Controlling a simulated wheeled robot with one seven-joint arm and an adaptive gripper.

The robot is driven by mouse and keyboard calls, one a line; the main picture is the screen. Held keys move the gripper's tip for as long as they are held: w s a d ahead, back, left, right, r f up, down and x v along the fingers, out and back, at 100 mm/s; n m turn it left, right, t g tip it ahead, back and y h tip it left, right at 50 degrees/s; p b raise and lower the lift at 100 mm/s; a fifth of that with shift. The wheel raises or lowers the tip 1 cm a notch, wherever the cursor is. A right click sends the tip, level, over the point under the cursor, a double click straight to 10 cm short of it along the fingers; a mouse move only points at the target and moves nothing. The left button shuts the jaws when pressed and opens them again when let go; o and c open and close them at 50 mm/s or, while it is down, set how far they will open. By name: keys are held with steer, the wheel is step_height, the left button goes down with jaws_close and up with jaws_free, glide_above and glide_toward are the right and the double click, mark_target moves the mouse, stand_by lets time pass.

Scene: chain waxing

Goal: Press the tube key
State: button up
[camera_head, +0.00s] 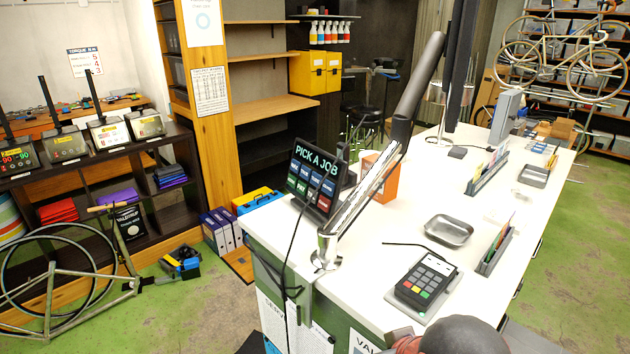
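A tilted dark touch screen (314,176) headed "PICK A JOB" stands at the near left corner of the white counter (410,236). Below its heading are rows of small coloured keys, several of them blue. Their labels are too small to read for sure, so I cannot tell which one is the tube key. My gripper's fingers do not show. A dark rounded shape (464,336) at the bottom edge cannot be identified surely.
A card terminal (426,283) lies on the counter's front part, with a metal tray (449,230) behind it and an upright card rack (495,252) to the right. An orange box (381,178) stands behind the post.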

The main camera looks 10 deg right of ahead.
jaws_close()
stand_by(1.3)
